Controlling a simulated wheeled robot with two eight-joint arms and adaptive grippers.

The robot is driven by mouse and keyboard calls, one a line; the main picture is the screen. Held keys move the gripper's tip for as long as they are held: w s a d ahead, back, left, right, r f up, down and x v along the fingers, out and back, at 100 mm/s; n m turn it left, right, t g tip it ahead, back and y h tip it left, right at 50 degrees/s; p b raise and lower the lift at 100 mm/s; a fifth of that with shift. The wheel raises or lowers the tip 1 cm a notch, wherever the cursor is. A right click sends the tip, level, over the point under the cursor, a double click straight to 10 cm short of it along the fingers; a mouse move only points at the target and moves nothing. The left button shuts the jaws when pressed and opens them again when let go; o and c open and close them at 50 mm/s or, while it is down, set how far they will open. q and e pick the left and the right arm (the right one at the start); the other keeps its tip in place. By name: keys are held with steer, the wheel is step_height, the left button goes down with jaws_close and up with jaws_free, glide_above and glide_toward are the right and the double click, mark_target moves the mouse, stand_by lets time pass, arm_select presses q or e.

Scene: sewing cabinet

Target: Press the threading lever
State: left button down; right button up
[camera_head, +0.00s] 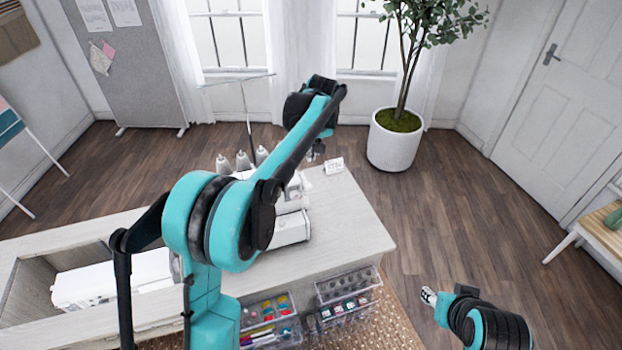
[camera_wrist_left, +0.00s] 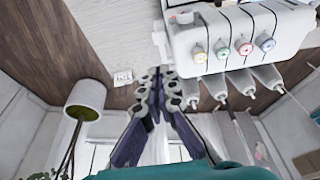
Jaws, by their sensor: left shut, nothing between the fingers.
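The white serger (camera_head: 290,229) stands on the cabinet top, partly hidden behind my left arm in the head view. In the left wrist view the serger (camera_wrist_left: 235,40) is at the upper right, with a row of several coloured dials. I cannot make out the threading lever in either view. My left gripper (camera_head: 315,151) is above the cabinet's far edge, beyond the serger. In the left wrist view its fingers (camera_wrist_left: 159,73) are together and empty, apart from the serger and to the left of its dials. My right gripper (camera_head: 428,296) is low at the right, away from the cabinet.
A small white card (camera_head: 334,166) stands near the cabinet's far right corner. Thread cones (camera_head: 243,161) rise behind the serger. Another white machine (camera_head: 115,280) sits in the cabinet recess. The cabinet top (camera_head: 352,225) is clear right of the serger. A potted plant (camera_head: 394,147) stands beyond.

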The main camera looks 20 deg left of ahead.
mark_target(308, 185)
arm_select(q)
steer(key=b+x, duration=0.1)
steer(key=x, duration=0.3)
steer(key=b+x, duration=0.1)
steer(key=x, duration=0.3)
steer(key=b+x, duration=0.1)
steer(key=x, duration=0.4)
steer(key=shift+s+d+f, duration=0.15)
steer(key=shift+s+d, duration=0.15)
steer(key=shift+s, duration=0.1)
steer(key=shift+f, duration=0.45)
steer(key=shift+b, duration=0.35)
steer(key=shift+s+d+f+t, duration=0.1)
steer(key=shift+s+f+t, duration=0.1)
steer(key=shift+t, duration=0.1)
